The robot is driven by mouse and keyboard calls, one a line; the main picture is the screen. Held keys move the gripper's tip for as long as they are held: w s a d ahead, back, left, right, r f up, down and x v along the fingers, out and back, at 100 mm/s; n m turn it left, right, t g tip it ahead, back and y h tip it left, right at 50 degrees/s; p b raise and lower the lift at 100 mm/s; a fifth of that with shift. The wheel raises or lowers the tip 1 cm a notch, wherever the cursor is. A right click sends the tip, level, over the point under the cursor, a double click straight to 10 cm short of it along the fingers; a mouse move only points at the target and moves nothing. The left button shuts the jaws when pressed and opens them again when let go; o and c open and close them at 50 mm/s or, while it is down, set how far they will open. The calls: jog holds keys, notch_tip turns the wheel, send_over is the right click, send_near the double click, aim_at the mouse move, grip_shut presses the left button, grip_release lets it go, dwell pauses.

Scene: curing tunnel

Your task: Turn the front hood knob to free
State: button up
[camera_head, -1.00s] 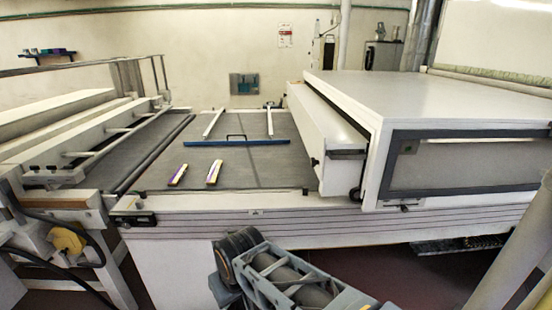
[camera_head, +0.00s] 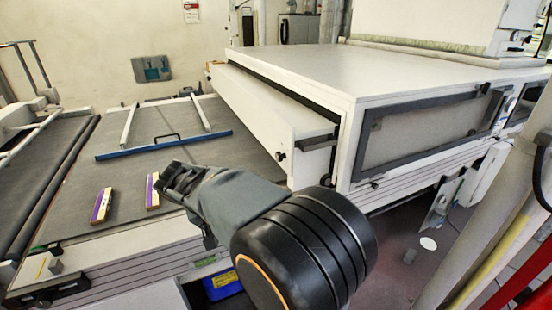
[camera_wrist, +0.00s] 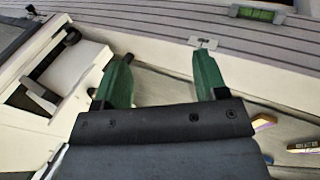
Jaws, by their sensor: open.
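The white hood (camera_head: 265,115) lies along the tunnel mouth. A small dark knob (camera_head: 281,156) sits on its near end face, and a black round part (camera_head: 325,180) sits lower to the right; I cannot tell the knob's setting. My gripper (camera_head: 168,182) is above the grey belt, left of the hood and apart from the knob. In the wrist view its green fingers (camera_wrist: 160,78) are spread and empty.
Two purple-and-yellow bars (camera_head: 101,205) lie on the grey belt (camera_head: 90,180). A blue-edged frame (camera_head: 165,146) lies farther back. The large white tunnel housing (camera_head: 350,70) stands right of the hood. A green level (camera_wrist: 257,13) shows in the wrist view. A pale post (camera_head: 500,210) rises at right.

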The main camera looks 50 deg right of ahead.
jog(key=w+d+r+m+g+h, duration=0.1)
jog(key=w+d+m+g+h, duration=0.2)
jog(key=w+d+m+h, duration=0.45)
jog(key=m+g+h, duration=0.2)
jog(key=g+h, duration=0.1)
send_near(277, 158)
jog(key=p+x, duration=0.2)
jog(key=x, duration=0.7)
jog(key=shift+d+p, duration=0.25)
jog(key=shift+p, duration=0.05)
jog(key=c, duration=0.9)
